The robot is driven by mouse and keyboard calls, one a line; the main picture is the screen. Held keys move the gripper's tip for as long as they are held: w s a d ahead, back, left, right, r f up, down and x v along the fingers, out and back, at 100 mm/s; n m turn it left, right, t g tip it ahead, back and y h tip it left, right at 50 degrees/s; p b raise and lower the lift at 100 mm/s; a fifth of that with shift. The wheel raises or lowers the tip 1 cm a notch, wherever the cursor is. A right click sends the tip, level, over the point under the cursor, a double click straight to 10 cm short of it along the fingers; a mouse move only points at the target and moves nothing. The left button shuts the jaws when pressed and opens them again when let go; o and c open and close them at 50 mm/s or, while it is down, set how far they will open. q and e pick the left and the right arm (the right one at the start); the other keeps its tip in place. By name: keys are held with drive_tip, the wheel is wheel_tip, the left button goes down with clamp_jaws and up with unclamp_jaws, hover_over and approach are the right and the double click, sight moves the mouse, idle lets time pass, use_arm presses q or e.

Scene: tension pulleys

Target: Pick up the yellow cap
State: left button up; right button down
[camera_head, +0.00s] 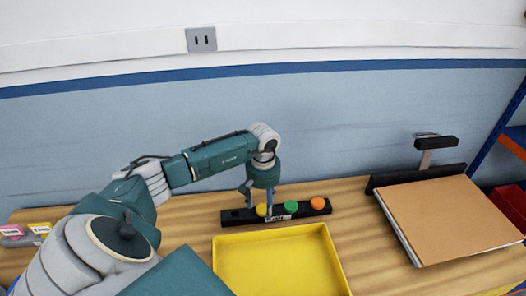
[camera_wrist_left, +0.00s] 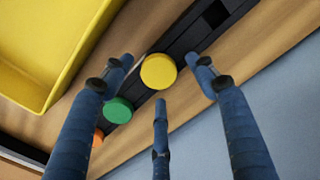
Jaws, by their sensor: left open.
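The yellow cap (camera_wrist_left: 159,71) is a round disc on a long black holder (camera_wrist_left: 178,48). In the head view the yellow cap (camera_head: 262,210) is partly hidden behind a finger. My left gripper (camera_head: 257,206) is open over the left part of the holder. In the left wrist view, the fingers of my left gripper (camera_wrist_left: 161,76) are spread around the cap, two at its sides and one below it in the picture, with visible gaps. My right gripper is not in view.
A green cap (camera_head: 291,207) and an orange cap (camera_head: 318,203) sit on the same holder to the right. A yellow tray (camera_head: 277,238) stands in front. A brown board (camera_head: 450,215) lies at the right. Small boxes (camera_head: 24,232) stand at the far left.

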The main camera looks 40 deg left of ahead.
use_arm(q)
drive_tip(key=shift+f, duration=0.4)
drive_tip(key=c, duration=1)
drive_tip(key=shift+r, duration=0.15)
